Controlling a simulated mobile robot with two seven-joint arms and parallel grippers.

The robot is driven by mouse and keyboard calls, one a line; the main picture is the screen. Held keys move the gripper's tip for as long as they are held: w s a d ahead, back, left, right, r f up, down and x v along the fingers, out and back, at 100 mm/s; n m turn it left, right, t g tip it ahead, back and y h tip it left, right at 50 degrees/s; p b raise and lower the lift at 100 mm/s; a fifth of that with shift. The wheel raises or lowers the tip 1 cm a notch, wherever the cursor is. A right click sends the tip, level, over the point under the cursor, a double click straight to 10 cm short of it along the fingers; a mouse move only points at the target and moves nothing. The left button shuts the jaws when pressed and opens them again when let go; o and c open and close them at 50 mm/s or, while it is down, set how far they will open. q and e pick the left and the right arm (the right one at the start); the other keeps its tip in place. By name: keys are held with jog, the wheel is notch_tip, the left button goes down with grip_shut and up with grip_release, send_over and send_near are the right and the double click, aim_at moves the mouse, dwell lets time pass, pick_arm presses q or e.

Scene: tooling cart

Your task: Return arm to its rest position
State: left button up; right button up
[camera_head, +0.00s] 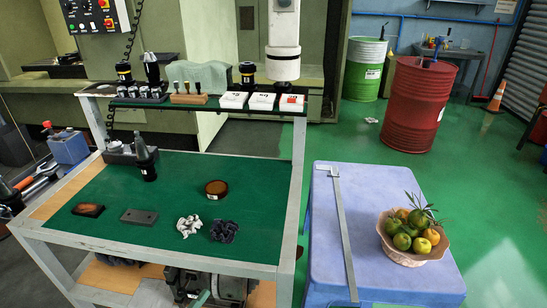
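Neither of my grippers shows in the head view. A white rounded cylindrical part (283,35) with a dark ring comes down from the top edge, above the cart's upper shelf. It looks like an arm link, but I cannot tell whose it is. No fingers show on it. The tooling cart (248,263) has a green top (165,225). On it are a round brown tin (216,189), a dark block (139,216), a brown-topped brush or block (88,210), a white crumpled cloth (189,226), a dark crumpled cloth (224,231) and a tool holder (146,160).
The cart's upper shelf (215,105) carries holders and white boxes (262,102). A blue table (385,270) at right bears a long metal caliper (345,235) and a fruit bowl (410,256). Red (415,105) and green (362,70) drums stand behind. Green floor is clear between the table and the drums.

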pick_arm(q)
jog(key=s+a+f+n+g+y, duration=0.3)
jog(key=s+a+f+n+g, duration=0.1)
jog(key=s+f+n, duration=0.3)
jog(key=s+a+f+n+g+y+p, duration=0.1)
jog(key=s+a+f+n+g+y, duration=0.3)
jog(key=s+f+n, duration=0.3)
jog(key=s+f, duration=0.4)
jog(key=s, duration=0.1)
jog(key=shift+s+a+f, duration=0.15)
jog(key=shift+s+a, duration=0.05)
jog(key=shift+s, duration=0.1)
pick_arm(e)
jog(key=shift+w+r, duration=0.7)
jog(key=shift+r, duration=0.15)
